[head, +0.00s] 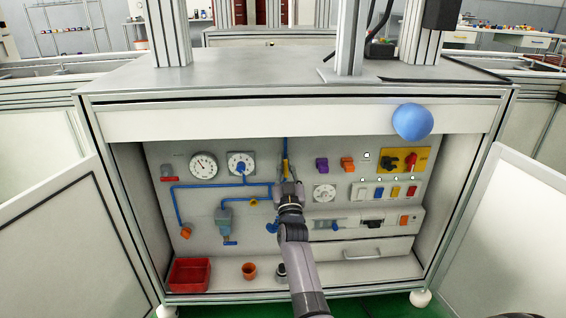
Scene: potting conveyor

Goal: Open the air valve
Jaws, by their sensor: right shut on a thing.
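A blue air pipe (285,147) comes down the back panel of the open cabinet. A narrow yellow handle (285,166) stands upright on it, which looks like the air valve's lever. My right gripper (287,185) reaches in from below and is shut at the lower part of this handle. The fingers hide the grip itself and the valve body behind. A smaller yellow piece (254,199) sits on the blue pipe to the left. My left gripper is not in view.
Switches and a yellow plate with a red knob (411,162) are at right. A red bin (189,275) and an orange pot (249,271) stand on the cabinet floor. Both doors are open.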

